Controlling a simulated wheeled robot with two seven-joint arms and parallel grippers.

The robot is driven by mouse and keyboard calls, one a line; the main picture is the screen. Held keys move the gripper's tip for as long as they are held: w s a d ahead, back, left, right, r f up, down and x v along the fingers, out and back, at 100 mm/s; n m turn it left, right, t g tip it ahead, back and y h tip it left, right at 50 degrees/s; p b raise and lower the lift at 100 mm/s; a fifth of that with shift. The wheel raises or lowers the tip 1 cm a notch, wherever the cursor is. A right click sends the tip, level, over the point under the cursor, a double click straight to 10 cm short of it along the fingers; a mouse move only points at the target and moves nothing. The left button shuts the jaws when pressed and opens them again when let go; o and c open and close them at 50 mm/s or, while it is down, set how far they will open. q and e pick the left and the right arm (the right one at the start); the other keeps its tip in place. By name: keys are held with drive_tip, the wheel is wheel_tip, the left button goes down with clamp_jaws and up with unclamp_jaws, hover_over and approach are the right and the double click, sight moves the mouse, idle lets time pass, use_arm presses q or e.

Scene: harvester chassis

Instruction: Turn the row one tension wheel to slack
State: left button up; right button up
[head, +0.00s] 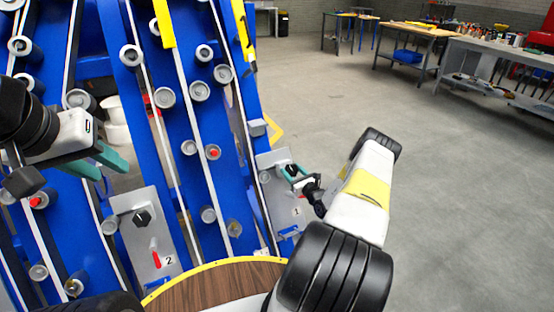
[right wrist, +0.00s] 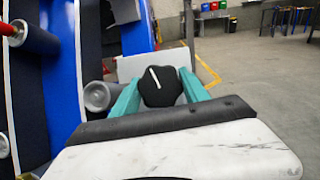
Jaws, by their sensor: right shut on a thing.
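The row one tension wheel is a black knob (head: 291,169) with a white line, on a grey plate (head: 271,162) marked 1. In the right wrist view the knob (right wrist: 158,87) sits between my right gripper's teal fingers (right wrist: 160,92), which are shut on it. Its white line there runs from upper left to lower right, near upright. My right gripper (head: 293,173) also shows at the knob in the head view. My left gripper (head: 104,163) hangs over the blue frame at the left, its teal fingers apart and empty.
A second grey plate (head: 125,204) marked 2 carries another black knob (head: 142,217) and a red lever (head: 155,252). Blue beams with grey rollers and white belts fill the left. The floor (head: 460,200) at the right is clear, with workbenches (head: 420,42) far back.

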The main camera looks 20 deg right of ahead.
drive_tip(key=shift+n, duration=0.4)
drive_tip(key=n+g+y, duration=0.1)
drive_tip(key=n+y, duration=0.1)
drive_tip(key=n, duration=0.2)
drive_tip(key=shift+n+y, duration=0.3)
drive_tip(key=shift+y, duration=0.1)
drive_tip(key=n+g+y, duration=0.1)
drive_tip(key=n, duration=0.2)
drive_tip(key=n+g+y, duration=0.1)
drive_tip(key=n, duration=0.1)
drive_tip(key=shift+n+g, duration=0.3)
drive_tip(key=shift+n, duration=0.1)
drive_tip(key=n+g+y, duration=0.1)
drive_tip(key=n+g, duration=0.1)
drive_tip(key=n, duration=0.3)
drive_tip(key=n+g, duration=0.2)
drive_tip(key=n, duration=0.2)
drive_tip(key=n+g+h, duration=0.1)
drive_tip(key=n, duration=0.1)
drive_tip(key=n+g+h, duration=0.1)
drive_tip(key=n, duration=0.2)
drive_tip(key=shift+n+g, duration=0.3)
drive_tip(key=shift+g, duration=0.1)
drive_tip(key=n+g+h, duration=0.1)
drive_tip(key=n+h, duration=0.1)
drive_tip(key=n, duration=0.2)
drive_tip(key=shift+h, duration=0.4)
